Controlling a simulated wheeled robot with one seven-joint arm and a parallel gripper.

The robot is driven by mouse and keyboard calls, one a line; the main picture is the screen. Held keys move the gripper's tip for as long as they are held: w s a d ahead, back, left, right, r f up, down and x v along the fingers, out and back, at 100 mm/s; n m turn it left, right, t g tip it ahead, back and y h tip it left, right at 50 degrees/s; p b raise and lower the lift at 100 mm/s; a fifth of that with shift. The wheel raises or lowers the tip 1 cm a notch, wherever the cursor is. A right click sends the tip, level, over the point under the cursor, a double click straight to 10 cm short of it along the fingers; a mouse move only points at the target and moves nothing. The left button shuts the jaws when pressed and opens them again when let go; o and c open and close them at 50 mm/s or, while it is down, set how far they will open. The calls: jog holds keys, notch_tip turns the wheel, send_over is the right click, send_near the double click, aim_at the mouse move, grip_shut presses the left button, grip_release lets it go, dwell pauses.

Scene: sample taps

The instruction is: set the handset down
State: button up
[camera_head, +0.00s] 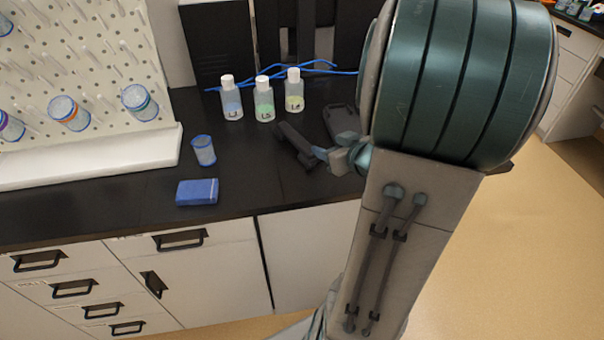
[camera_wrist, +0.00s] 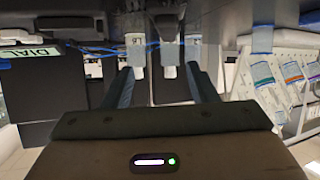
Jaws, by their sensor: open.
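A dark grey, elongated object that looks like the handset (camera_head: 293,143) is on the black counter in the head view, just left of my gripper (camera_head: 322,153). A flat dark grey piece with a rounded end (camera_head: 341,121), possibly its holder, lies just behind my gripper. My gripper is low over the counter and partly hidden by my own arm. In the wrist view the two fingers of my gripper (camera_wrist: 162,88) stand apart, with no object clearly held between them. I cannot tell whether a finger touches the handset.
Several items stand around: three labelled bottles (camera_head: 264,103) behind, blue cables (camera_head: 318,67), a blue-rimmed cup (camera_head: 203,150) and a blue box (camera_head: 197,191) to the left. A white pegboard (camera_head: 85,60) holds containers. Bare counter (camera_head: 250,190) lies in front.

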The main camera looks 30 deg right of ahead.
jog(key=s+a+r+g, duration=0.1)
jog(key=s+a+g, duration=0.4)
jog(key=a, duration=0.4)
jog(key=s+a+r+m+g, duration=0.1)
jog(key=s+a+r+g, duration=0.1)
jog(key=s+a+g, duration=0.3)
jog(key=s+a, duration=0.3)
jog(key=a, duration=0.2)
jog(key=shift+s+a, duration=0.15)
